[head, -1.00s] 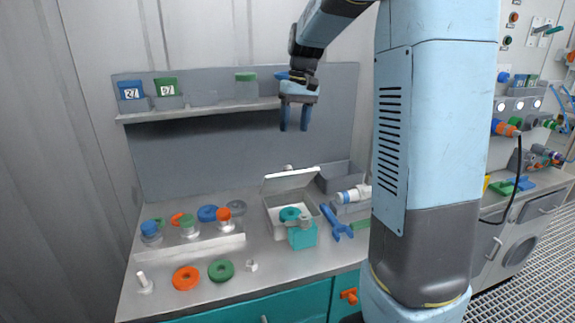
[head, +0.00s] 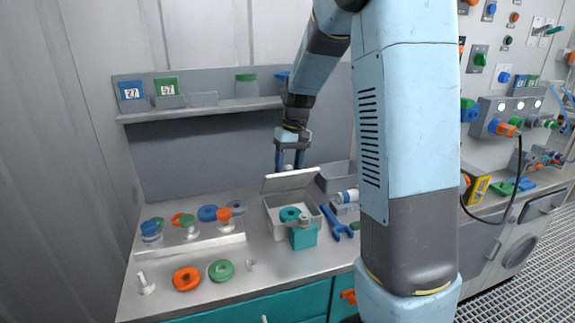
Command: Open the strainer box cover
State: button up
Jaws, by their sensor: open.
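The strainer box (head: 272,222) is a light grey box on the bench. Its cover (head: 290,181) stands raised and tilted up at the back edge, and the box's front opening shows. A teal ring (head: 290,214) shows at the box's opening. My gripper (head: 289,165) points down with its two blue fingers apart, right above and behind the raised cover. Its fingertips are partly hidden near the cover's top edge, and I cannot tell whether they touch it. Nothing shows between the fingers.
A teal block (head: 303,236) stands at the box's front right corner. A blue wrench (head: 336,223) lies to the right. A rack with capped jars (head: 190,243) is at left. Orange (head: 186,279) and green (head: 221,270) rings lie in front. A shelf (head: 200,113) runs above.

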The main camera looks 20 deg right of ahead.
jog(key=shift+c, duration=0.4)
grip_shut()
